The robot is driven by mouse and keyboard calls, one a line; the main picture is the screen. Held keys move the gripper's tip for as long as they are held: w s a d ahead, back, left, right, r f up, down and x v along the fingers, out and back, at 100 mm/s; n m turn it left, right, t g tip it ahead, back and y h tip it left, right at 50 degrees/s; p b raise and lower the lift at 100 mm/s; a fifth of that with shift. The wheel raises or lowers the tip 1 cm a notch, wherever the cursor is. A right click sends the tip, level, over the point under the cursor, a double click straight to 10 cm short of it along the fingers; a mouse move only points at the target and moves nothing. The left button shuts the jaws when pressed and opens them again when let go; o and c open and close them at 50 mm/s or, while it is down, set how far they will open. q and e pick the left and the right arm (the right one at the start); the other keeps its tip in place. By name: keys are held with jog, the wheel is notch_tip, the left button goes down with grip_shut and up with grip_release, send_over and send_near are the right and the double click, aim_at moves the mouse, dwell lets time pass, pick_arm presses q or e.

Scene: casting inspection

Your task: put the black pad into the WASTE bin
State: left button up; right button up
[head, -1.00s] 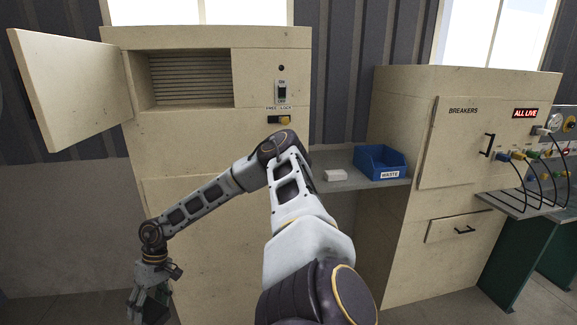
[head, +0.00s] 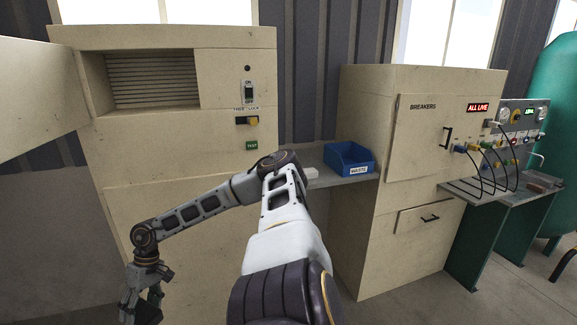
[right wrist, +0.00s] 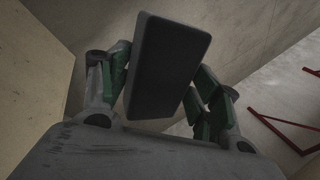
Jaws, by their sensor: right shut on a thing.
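The black pad (right wrist: 168,68) is a dark flat block in the right wrist view, held tilted between green-padded fingers. My right gripper (right wrist: 165,88) is shut on it. In the head view my right gripper (head: 141,308) hangs low at the lower left, in front of the cream cabinet; the pad cannot be made out there. The WASTE bin (head: 336,160) is an open blue bin with a white label, standing on a grey shelf between the two cabinets. It is up and to the right of my right gripper, well apart from it. My left gripper is not in view.
A small white block (head: 311,174) lies left of the bin, partly behind my arm. The left cabinet (head: 150,150) has an open door (head: 35,95) and a louvred opening. The breaker cabinet (head: 370,110) stands right of the shelf (head: 325,183). A cabled bench (head: 480,195) is further right.

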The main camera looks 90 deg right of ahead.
aim_at(147, 309)
jog(key=shift+s+d+f, duration=0.1)
jog(key=shift+s+f, duration=0.5)
jog(key=shift+f, duration=0.05)
dwell(1.5)
jog(key=shift+s+a+f, duration=0.15)
jog(key=shift+a+f, duration=0.3)
dwell(0.6)
jog(key=shift+a+f, duration=0.15)
jog(key=shift+a, duration=0.1)
jog(key=shift+a+f, duration=0.3)
jog(key=shift+a, duration=0.25)
jog(key=shift+a+f, duration=0.3)
jog(key=shift+a, duration=0.2)
jog(key=w+a+f+n+b, duration=0.1)
jog(key=w+a+n, duration=0.1)
jog(key=a, duration=0.8)
jog(key=w+a+f+n+g+b, duration=0.1)
jog(key=w+a+f+b, duration=0.1)
jog(key=a, duration=0.9)
jog(key=shift+w+a+n+g, duration=0.25)
jog(key=shift+w+n+g, duration=0.05)
jog(key=shift+w+n, duration=0.1)
jog(key=shift+f+b, duration=0.4)
jog(key=shift+b, duration=0.2)
jog(key=shift+d, duration=0.1)
